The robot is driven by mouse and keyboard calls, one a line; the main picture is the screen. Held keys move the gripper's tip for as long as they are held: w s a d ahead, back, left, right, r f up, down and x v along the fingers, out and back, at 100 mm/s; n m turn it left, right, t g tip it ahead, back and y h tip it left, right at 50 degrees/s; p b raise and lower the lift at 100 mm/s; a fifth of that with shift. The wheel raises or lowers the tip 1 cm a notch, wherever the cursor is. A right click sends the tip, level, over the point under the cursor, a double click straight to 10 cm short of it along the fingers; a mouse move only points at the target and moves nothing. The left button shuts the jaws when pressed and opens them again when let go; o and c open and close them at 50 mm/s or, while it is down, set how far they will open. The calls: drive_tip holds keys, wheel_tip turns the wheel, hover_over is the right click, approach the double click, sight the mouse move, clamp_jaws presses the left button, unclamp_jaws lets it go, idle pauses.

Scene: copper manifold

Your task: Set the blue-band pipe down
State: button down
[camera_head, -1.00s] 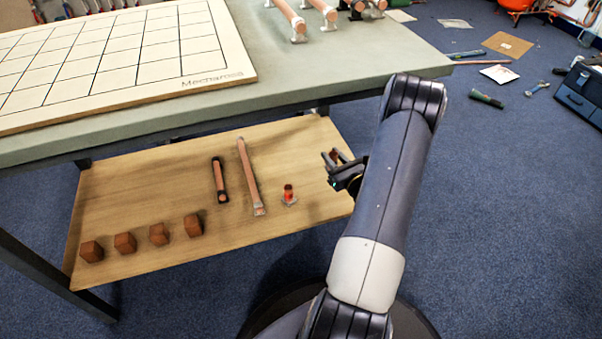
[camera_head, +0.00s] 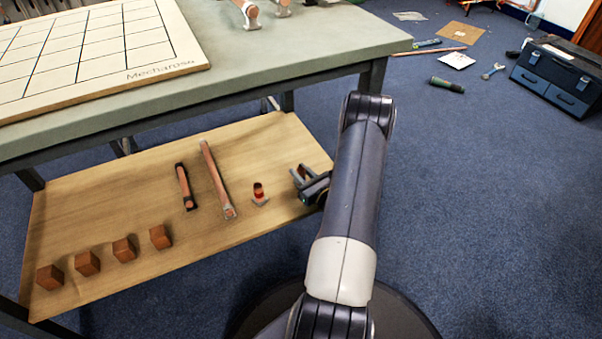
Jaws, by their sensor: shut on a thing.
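My gripper (camera_head: 304,177) is over the right end of the wooden lower shelf (camera_head: 120,205), under the table. It is shut on the blue-band pipe, which is mostly hidden between the jaws; no blue band can be made out. I cannot tell whether the pipe touches the shelf. To the left of my gripper, a short upright pipe with a red band (camera_head: 258,191) stands on the shelf.
A long copper pipe (camera_head: 216,178) and a shorter dark-ended one (camera_head: 185,187) lie left of the red-band pipe. Several copper-brown blocks (camera_head: 124,249) line the shelf's front left. The grey tabletop (camera_head: 290,55) overhangs the shelf. Bare shelf lies between these pieces.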

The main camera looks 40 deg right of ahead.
drive_tip(key=c, duration=1.2)
unclamp_jaws()
drive_tip(key=shift+f, duration=0.1)
drive_tip(key=shift+o, duration=0.2)
drive_tip(key=shift+s+r, duration=0.15)
drive_tip(key=shift+r, duration=0.05)
drive_tip(key=s+p, duration=0.4)
drive_tip(key=s, duration=0.7)
drive_tip(key=shift+s+a, duration=0.25)
drive_tip(key=shift+s, duration=0.1)
